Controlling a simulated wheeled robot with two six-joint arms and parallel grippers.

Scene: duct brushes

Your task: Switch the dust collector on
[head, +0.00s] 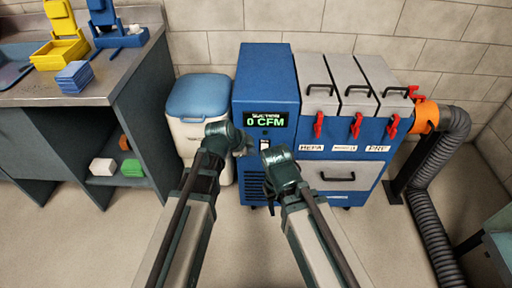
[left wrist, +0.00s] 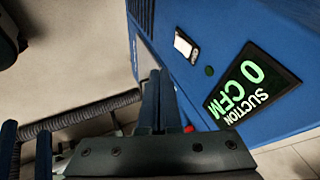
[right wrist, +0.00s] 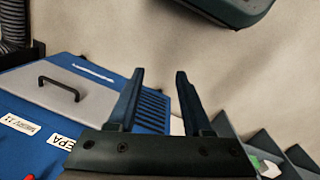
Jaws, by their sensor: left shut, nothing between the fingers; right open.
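The dust collector (head: 266,75) is a blue cabinet. Its dark display (head: 265,120) reads 0 CFM in green; the left wrist view also shows the display (left wrist: 252,85). A small white rocker switch (head: 265,145) sits below the display, and it shows clearly in the left wrist view (left wrist: 186,46). My left gripper (head: 245,150) is shut and empty, just left of the switch in the head view and apart from it in the left wrist view (left wrist: 157,75). My right gripper (head: 270,183) is open and empty in front of the lower cabinet; its fingers show in the right wrist view (right wrist: 160,75).
Grey filter lids with red latches (head: 356,126) and a grey drawer (head: 342,175) are right of the display. An orange collar (head: 426,115) joins a ribbed hose (head: 428,210). A blue-lidded bin (head: 200,97) stands left, beside a workbench (head: 105,75). The floor in front is clear.

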